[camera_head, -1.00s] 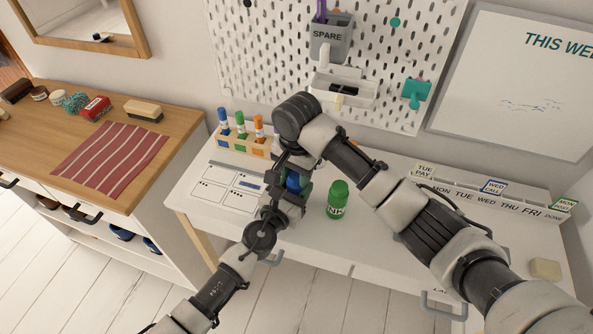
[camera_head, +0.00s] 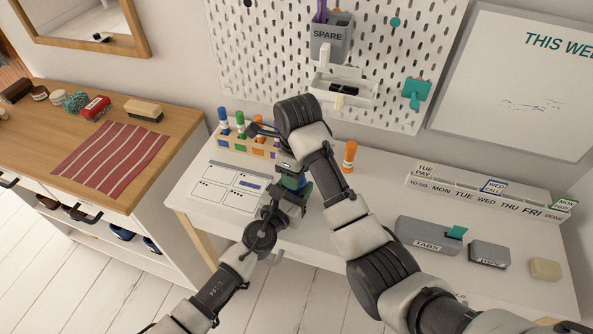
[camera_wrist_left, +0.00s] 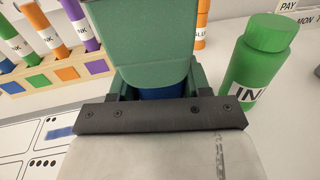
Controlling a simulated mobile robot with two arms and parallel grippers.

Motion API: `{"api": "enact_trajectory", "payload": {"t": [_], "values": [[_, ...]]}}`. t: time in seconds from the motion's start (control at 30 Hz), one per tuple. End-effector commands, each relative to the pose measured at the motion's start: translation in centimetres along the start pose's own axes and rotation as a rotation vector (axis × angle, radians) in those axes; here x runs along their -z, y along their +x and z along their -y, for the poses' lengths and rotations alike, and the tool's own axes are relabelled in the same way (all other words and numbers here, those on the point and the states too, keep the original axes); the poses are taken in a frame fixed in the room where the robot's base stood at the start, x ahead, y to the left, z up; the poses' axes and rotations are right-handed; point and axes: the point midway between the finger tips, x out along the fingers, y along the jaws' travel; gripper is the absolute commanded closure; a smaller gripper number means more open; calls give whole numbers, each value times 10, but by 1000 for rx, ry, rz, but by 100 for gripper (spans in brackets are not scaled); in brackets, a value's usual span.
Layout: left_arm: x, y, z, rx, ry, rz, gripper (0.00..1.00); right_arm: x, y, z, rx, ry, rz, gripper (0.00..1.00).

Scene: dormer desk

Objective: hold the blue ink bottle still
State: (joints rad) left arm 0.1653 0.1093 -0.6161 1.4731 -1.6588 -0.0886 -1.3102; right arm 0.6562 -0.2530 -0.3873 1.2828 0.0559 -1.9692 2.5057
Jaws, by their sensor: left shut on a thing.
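My left gripper (camera_head: 291,186) is shut on the blue ink bottle at the desk, below my right wrist. In the left wrist view only a blue sliver of the blue ink bottle (camera_wrist_left: 163,94) shows between the green finger pads; the rest is hidden. I cannot tell whether its base touches the desk. My right arm reaches over from the right, its dark gripper (camera_head: 264,130) above and behind the left one. Whether its fingers are open or shut is unclear. A green ink bottle (camera_wrist_left: 258,65) stands upright just right of the left gripper; my right arm hides it in the head view.
A wooden rack (camera_head: 232,146) of coloured ink tubes stands at the back left, with a printed sheet (camera_head: 228,187) before it. An orange bottle (camera_head: 350,156) stands behind my right arm. A day organizer (camera_head: 480,200), a TABS box (camera_head: 428,236) and a sponge (camera_head: 545,268) lie right.

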Motion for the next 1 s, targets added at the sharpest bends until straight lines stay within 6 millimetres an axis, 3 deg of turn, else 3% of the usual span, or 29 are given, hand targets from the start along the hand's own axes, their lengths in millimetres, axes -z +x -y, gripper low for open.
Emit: {"api": "enact_trajectory", "payload": {"t": [0.1,0.37,0.7,1.0], "values": [[2,-1,-1,-1,2,-4,100,0,0,0,0,-1,0,35],[2,-1,0,-1,2,-3,100,0,-1,1,2,-2,0,35],[2,-1,0,-1,2,-3,100,0,-38,3,9,-3,1,35],[2,0,0,0,2,-3,100,0,-44,0,-1,-2,0,35]]}}
